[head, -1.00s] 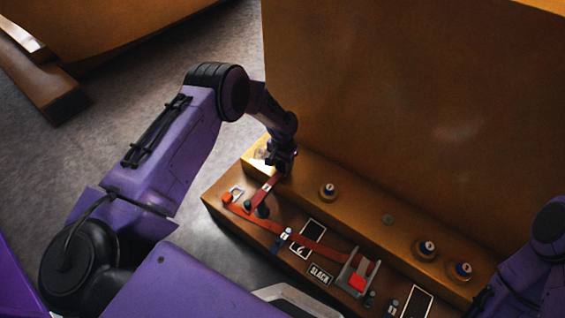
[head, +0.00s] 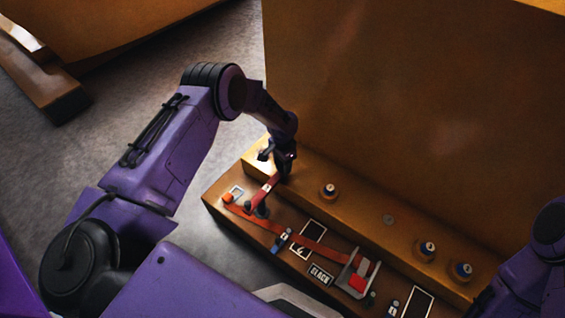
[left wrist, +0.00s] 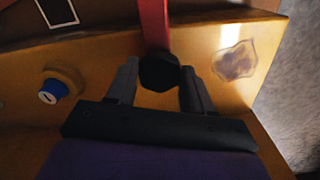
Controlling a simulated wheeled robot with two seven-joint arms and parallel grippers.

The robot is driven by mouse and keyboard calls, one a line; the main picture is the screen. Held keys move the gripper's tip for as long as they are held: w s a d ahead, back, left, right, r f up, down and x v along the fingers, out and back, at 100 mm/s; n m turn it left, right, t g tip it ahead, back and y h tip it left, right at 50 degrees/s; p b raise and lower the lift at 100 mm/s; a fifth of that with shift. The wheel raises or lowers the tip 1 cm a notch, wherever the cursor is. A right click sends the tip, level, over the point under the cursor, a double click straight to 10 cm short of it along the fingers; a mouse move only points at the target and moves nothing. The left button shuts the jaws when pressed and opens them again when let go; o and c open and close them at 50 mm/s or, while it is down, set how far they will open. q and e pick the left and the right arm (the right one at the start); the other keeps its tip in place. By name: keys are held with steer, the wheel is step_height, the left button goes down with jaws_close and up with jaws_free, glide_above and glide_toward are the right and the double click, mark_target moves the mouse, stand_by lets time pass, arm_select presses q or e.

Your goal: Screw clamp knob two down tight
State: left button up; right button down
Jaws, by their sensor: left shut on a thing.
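My left gripper (head: 280,164) is over the far-left end of the orange ledge. In the left wrist view its two fingers stand on either side of a black knob (left wrist: 159,72), shut on it. The knob sits at the end of a red bar (left wrist: 154,25), which also shows in the head view (head: 265,190).
A tall orange wall (head: 410,110) rises behind the ledge. Grey floor (head: 150,70) lies to the left.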

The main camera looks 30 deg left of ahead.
mark_target(282, 165)
arm_select(q)
steer(key=shift+w+r, duration=0.1)
steer(key=shift+r, duration=0.05)
steer(key=o, duration=1)
steer(key=shift+o, duration=0.2)
step_height(282, 165, up, 10)
steer(key=p, duration=0.3)
steer(key=shift+r, duration=0.25)
